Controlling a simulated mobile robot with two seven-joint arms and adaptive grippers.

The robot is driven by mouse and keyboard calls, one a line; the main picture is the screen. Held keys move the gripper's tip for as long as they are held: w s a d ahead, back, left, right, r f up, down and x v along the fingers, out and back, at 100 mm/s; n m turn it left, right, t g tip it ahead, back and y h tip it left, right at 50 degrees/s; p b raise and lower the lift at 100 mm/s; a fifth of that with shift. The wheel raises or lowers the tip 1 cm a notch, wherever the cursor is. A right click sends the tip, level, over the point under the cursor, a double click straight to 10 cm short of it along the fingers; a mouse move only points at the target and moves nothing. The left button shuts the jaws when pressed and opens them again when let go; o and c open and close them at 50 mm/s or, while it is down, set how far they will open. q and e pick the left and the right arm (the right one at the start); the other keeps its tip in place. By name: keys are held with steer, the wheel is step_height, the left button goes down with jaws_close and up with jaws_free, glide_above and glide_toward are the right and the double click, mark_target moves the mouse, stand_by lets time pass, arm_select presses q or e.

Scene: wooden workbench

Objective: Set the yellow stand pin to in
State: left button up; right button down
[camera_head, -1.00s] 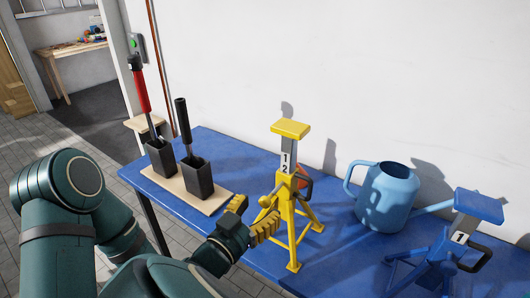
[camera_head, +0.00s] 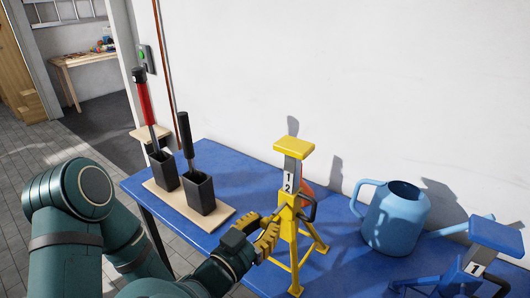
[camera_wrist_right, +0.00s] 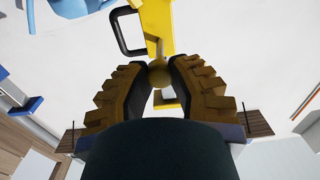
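The yellow stand (camera_head: 287,222) stands upright on the blue bench, with a flat top, a grey column marked 1 and 2, and a black handle (camera_head: 312,207) on its right. Its pin ends in a round yellow knob (camera_wrist_right: 159,73), seen in the right wrist view. My right gripper (camera_head: 271,232) is at the stand's left side, and its ribbed fingers (camera_wrist_right: 160,70) are closed around the knob. The fingers hide the knob in the head view, and how deep the pin sits cannot be told. My left gripper is not in view.
A blue watering can (camera_head: 393,220) and a blue stand (camera_head: 494,236) are to the right. An orange thing (camera_head: 307,189) is partly hidden behind the yellow stand. Two black holders (camera_head: 199,194) with handled tools stand on a wooden board (camera_head: 216,219) at left. A white wall is behind.

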mark_target(263, 226)
steer(key=p+x, duration=0.1)
steer(key=x, duration=0.3)
steer(key=shift+w+d, duration=0.1)
steer(key=shift+w, duration=0.05)
steer(key=c, duration=0.7)
jaws_free()
steer(key=v, duration=0.7)
steer(key=shift+s, duration=0.2)
